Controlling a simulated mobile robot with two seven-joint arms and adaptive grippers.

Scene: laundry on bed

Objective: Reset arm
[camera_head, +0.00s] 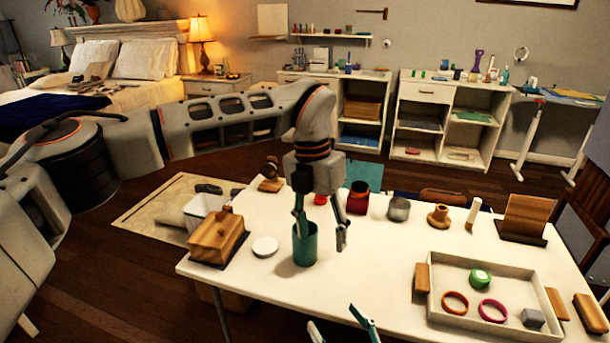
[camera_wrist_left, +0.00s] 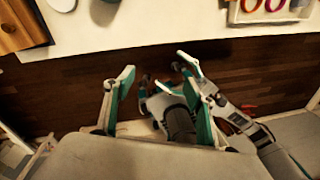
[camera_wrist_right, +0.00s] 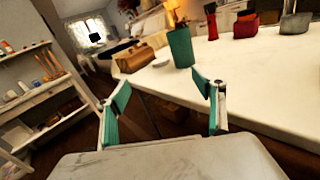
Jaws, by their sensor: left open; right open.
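My left gripper (camera_head: 322,228) hangs with its fingers down and apart. In the head view it overlaps the teal cup (camera_head: 304,250). In the left wrist view (camera_wrist_left: 157,70) its fingers are spread with nothing between them, over dark floor and my other arm, with the table edge beyond. My right gripper (camera_head: 341,326) is at the bottom of the head view, by the table's front edge. In the right wrist view (camera_wrist_right: 158,88) its fingers are spread and empty, with the upright teal cup (camera_wrist_right: 181,46) beyond them on the table, apart from them.
The white table (camera_head: 345,285) holds a wooden box (camera_head: 217,238), a white disc (camera_head: 265,246), a red container (camera_head: 358,198), a grey cup (camera_head: 399,209), and a white tray (camera_head: 455,318) with rings and a green round item. The table's front middle is clear. Shelves (camera_head: 445,119) stand behind.

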